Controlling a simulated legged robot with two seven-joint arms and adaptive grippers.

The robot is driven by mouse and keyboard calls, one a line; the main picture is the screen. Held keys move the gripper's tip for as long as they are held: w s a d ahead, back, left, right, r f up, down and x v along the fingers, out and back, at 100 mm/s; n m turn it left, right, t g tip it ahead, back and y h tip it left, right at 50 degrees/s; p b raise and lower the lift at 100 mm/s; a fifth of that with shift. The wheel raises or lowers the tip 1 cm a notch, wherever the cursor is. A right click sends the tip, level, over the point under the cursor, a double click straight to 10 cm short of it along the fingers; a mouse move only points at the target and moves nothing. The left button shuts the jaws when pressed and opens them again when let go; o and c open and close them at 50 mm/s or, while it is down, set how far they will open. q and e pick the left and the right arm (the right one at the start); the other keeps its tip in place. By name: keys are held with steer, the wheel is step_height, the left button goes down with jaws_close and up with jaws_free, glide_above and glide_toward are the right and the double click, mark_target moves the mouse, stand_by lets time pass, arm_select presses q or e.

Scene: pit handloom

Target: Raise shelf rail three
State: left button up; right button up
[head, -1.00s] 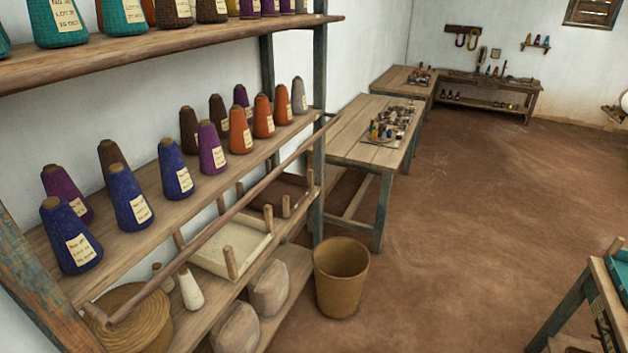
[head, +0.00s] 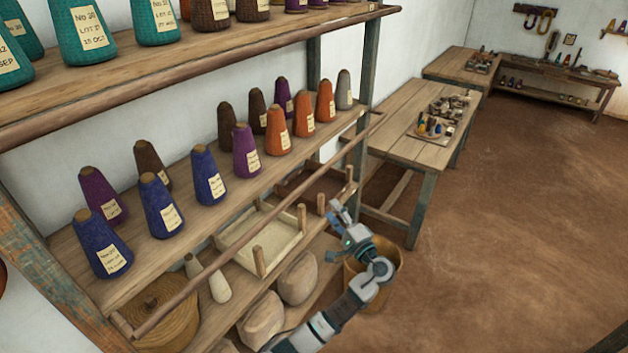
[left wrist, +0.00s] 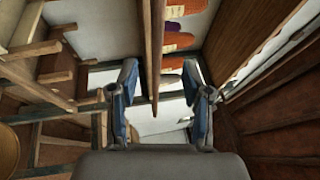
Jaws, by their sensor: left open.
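A long thin wooden rail (head: 215,262) runs along the front of the middle shelf (head: 95,290), slanting from lower left to upper right. It hangs lower at the left and passes in front of the shelf edge. My left gripper (head: 334,233) is open and empty, below and apart from the rail's right half in the head view. In the left wrist view a wooden bar (left wrist: 154,45), seemingly this rail, lies between the two open fingers (left wrist: 158,88); I cannot tell whether they touch it. No number shows on the rail. My right gripper is not in view.
Labelled yarn cones (head: 208,175) stand on the middle shelf. Below are a shallow tray (head: 235,252), a lidded basket (head: 165,312) and rounded bundles (head: 297,280). A bin (head: 385,262) stands behind my left arm. A table (head: 405,115) stands beyond; floor at right is clear.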

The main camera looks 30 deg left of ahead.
mark_target(311, 181)
arm_select(q)
steer(key=p+x, duration=0.1)
steer(key=x, duration=0.8)
steer(key=f+p+x, duration=0.1)
steer(key=x, duration=0.3)
steer(key=shift+w+a+r+p, duration=0.1)
steer(key=shift+a+p, duration=0.2)
steer(key=shift+a, duration=0.2)
steer(key=shift+w+d+r, duration=0.15)
steer(key=shift+d, duration=0.3)
steer(key=shift+c, duration=0.5)
steer(key=shift+d, duration=0.1)
steer(key=c, duration=0.8)
steer(key=shift+a, duration=0.2)
jaws_close()
